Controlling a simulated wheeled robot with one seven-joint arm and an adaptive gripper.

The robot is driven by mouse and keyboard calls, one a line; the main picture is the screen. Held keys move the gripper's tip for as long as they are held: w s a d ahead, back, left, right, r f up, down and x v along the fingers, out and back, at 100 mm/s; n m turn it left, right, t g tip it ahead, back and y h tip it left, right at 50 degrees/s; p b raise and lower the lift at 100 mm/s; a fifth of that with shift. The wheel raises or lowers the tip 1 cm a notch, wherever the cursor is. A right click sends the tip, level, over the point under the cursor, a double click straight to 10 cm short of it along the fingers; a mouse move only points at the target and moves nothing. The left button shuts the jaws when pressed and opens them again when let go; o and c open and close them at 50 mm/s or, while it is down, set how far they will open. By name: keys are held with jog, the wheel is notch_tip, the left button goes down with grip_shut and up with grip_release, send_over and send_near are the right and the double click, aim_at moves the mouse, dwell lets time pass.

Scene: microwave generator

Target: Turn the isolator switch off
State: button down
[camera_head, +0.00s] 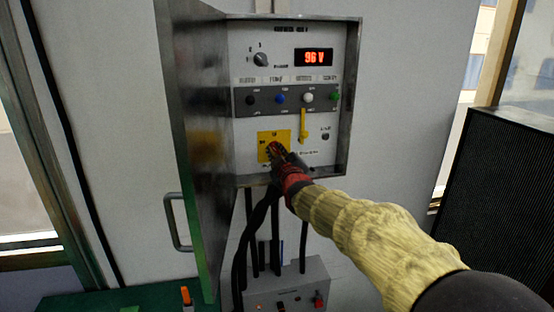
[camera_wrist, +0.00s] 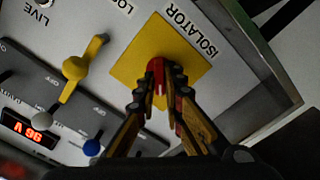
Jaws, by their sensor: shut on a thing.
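The isolator switch has a yellow square plate (camera_head: 267,137) at the lower left of the panel in the head view. The plate (camera_wrist: 135,70) also shows in the wrist view beside the printed word ISOLATOR. A red handle (camera_wrist: 157,68) stands at the plate's middle. My gripper (camera_wrist: 160,82) is shut on this red handle, with one finger on each side. In the head view my gripper (camera_head: 276,152) reaches the plate from the lower right and covers part of it. The handle's exact angle is hard to read behind the fingers.
The panel box (camera_head: 340,100) has its metal door (camera_head: 195,130) swung open at the left. A red display (camera_head: 314,57) reads 96 V. A yellow lever (camera_head: 303,124) sits right of the isolator, below a row of coloured knobs. Black cables (camera_head: 254,240) run down to a grey box (camera_head: 300,275).

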jog(key=n+b, duration=0.1)
jog(key=n, duration=0.1)
jog(key=n+b, duration=0.1)
jog(key=n, duration=0.1)
jog(key=shift+a+f+n, duration=0.1)
jog(key=shift+f+n, duration=0.1)
jog(key=shift+n, duration=0.2)
jog(key=shift+n+b, duration=0.4)
jog(key=shift+n, duration=1.8)
jog(key=c, duration=2)
grip_release()
jog(key=shift+o, duration=0.5)
jog(key=shift+s, duration=0.1)
jog(key=v, duration=1.1)
jog(key=shift+s, duration=0.35)
